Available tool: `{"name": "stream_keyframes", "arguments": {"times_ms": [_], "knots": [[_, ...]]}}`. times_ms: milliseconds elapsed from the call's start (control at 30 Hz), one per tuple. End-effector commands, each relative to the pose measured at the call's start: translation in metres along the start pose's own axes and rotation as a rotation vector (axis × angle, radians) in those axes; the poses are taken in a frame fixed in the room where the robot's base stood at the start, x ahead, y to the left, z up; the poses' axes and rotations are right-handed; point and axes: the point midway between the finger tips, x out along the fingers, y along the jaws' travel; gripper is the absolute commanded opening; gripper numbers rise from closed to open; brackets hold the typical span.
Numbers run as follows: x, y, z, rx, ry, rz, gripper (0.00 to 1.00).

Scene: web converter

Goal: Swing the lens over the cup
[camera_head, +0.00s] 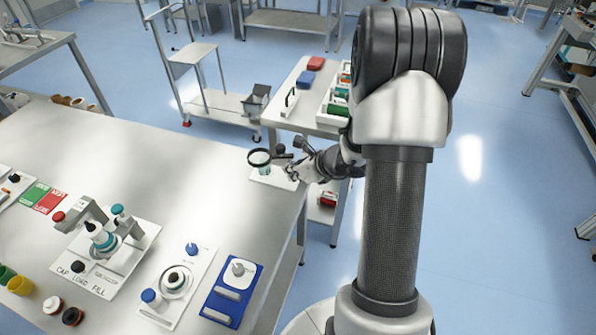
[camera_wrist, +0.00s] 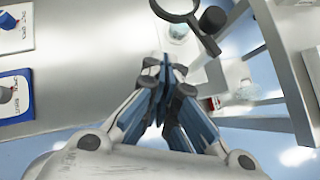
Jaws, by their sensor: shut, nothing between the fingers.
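The lens (camera_head: 259,157) is a black ring on a dark arm at the right edge of the table. In the wrist view the lens (camera_wrist: 194,20) shows at the top, partly cut off. The cup (camera_head: 265,171) is small, clear and teal, on a white base plate (camera_head: 276,181). In the wrist view the cup (camera_wrist: 177,33) shows just below the ring. The ring overlaps the cup's top edge in the head view; I cannot tell if it is centred above it. My gripper (camera_head: 295,169) is shut and empty, right beside the lens stand. Its fingertips (camera_wrist: 166,62) meet below the cup in the wrist view.
A dark round knob (camera_wrist: 213,18) stands beside the lens. The table (camera_head: 215,160) is bare left of the stand. A side bench (camera_head: 302,112) with bins lies beyond.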

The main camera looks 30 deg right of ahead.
Motion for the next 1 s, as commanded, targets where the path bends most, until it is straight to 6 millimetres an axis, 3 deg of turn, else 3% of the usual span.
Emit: {"name": "stream_keyframes", "arguments": {"times_ms": [100, 233, 300, 500, 1000], "knots": [[0.030, 0.001, -0.002, -0.002, 0.000, 0.003, 0.00], [0.054, 0.001, 0.000, -0.003, -0.001, 0.003, 0.00], [0.060, 0.001, 0.012, -0.005, -0.003, 0.001, 0.00], [0.073, 0.000, 0.026, -0.002, -0.001, 0.001, 0.00], [0.083, 0.001, 0.035, -0.004, -0.004, 0.001, 0.00]]}}
